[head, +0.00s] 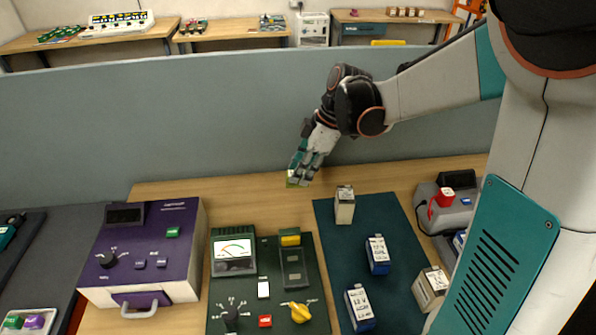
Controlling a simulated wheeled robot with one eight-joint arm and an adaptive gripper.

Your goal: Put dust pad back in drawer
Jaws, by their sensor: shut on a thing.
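My gripper (301,174) hangs over the back of the wooden bench, fingers pointing down. The purple instrument box (147,250) stands to the left, with a dial, small buttons and a dark display. A drawer with a grey handle (139,306) is low on its front. I cannot tell how far the drawer is open. My gripper is behind and to the right of the box.
A dark green panel (266,280) with a meter, knobs and a yellow-topped slot lies in front of my gripper. A dark mat (325,225) to its right carries several battery blocks. A grey charger (450,215) stands further right. A grey partition (180,125) rises behind the bench.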

